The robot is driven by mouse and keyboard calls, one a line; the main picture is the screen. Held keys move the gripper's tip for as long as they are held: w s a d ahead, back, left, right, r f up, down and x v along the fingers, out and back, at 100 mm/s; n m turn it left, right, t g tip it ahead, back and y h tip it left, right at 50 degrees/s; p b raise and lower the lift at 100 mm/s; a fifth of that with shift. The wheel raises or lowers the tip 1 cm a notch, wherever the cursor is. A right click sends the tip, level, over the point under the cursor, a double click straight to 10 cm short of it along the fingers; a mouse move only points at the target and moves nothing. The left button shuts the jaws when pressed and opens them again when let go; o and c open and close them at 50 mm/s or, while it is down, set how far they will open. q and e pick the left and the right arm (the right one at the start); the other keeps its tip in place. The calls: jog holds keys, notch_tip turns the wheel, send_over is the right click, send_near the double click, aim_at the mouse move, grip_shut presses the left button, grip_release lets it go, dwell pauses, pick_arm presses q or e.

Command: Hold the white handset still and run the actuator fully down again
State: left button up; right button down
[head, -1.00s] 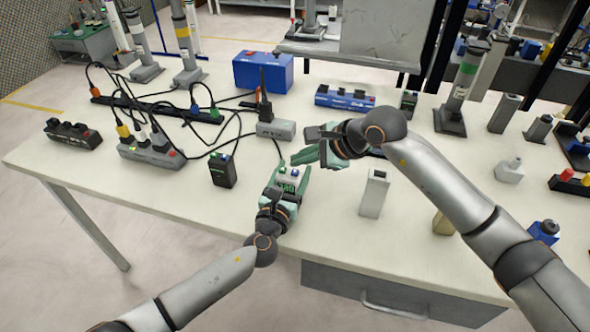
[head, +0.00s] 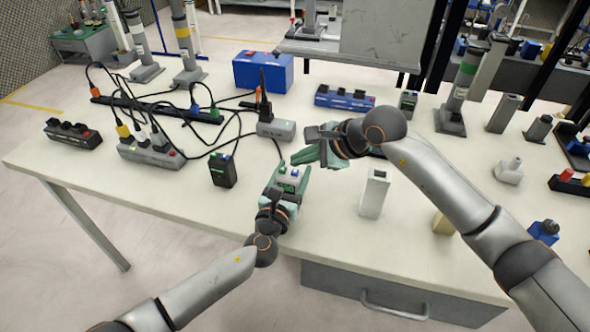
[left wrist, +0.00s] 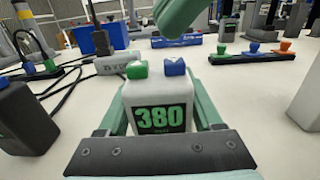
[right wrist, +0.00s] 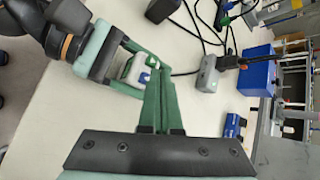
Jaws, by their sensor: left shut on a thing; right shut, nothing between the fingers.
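The white handset (head: 289,176) is upright between the fingers of my left gripper (head: 287,184), which is shut on it. In the left wrist view the handset (left wrist: 158,105) has a black display reading 380 in green, with a green button (left wrist: 137,69) and a blue button (left wrist: 174,66) on top. My right gripper (head: 308,156) is shut and empty. Its fingertips (left wrist: 178,18) are above and beyond the buttons in the left wrist view, apart from them. Columns stand at the back left (head: 138,45) and right (head: 464,78); I cannot tell which is the actuator.
A grey box (head: 276,129) with cables lies behind the handset. A black box (head: 222,170) stands to its left and a pale upright block (head: 375,193) to its right. A blue case (head: 263,72) is further back. The table's front left is clear.

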jog(key=shift+f, duration=0.1)
dwell(0.5)
jog(key=shift+f, duration=0.35)
jog(key=shift+f, duration=0.55)
dwell(1.5)
jog(key=shift+r, duration=0.1)
dwell(2.1)
jog(key=shift+r, duration=0.85)
notch_tip(320, 180, up, 5)
jog(key=shift+r, duration=0.1)
dwell(0.7)
